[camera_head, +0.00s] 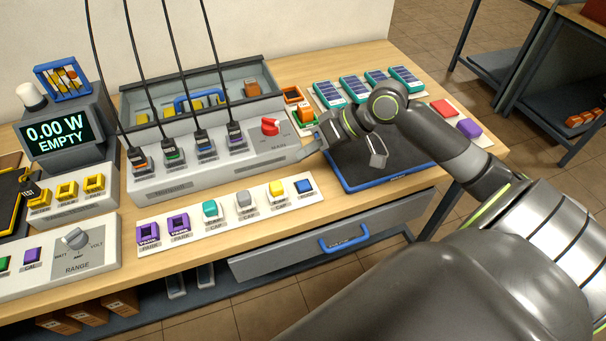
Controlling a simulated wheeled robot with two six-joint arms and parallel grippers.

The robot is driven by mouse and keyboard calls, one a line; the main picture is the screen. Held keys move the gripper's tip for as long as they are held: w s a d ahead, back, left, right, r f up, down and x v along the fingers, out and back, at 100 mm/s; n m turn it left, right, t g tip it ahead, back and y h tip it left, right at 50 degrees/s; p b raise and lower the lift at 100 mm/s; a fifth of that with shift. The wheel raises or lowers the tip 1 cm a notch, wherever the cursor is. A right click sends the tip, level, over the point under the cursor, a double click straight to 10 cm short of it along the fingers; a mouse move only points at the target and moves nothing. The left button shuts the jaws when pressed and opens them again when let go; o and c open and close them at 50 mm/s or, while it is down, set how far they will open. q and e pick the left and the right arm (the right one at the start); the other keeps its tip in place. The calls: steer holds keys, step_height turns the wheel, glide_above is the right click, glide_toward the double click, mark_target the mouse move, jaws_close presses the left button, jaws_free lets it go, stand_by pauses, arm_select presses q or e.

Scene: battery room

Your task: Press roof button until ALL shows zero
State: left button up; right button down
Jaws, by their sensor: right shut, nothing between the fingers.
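The meter display (58,134) at the left reads "0.00 W EMPTY". I cannot make out any label reading "roof" or "ALL". A red button (442,107) and a purple button (468,128) sit on a white strip at the right end of the table. My right gripper (306,153) is shut and empty, between the grey socket panel (218,167) and the blue-rimmed dark tray (398,174). Contact with the panel's right end cannot be told. My right forearm passes beside the white strip. My left gripper is not in view.
Four cables drop into the socket panel, which has a red knob (270,126). A front strip (228,223) carries several coloured buttons. Several small solar panels (375,77) stand behind my arm. A range dial (75,239) is at left, a drawer (318,238) below.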

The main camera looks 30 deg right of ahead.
steer(key=b, duration=0.6)
glide_above(308, 185)
step_height(308, 185, down, 7)
steer(key=shift+r, duration=0.1)
steer(key=shift+f+b, duration=0.4)
steer(key=shift+f, duration=0.1)
stand_by(1.0)
steer(key=shift+f, duration=0.15)
steer(key=shift+f, duration=0.3)
steer(key=shift+f, duration=0.35)
stand_by(0.6)
stand_by(0.3)
steer(key=shift+r+p, duration=0.8)
steer(key=shift+p, duration=0.15)
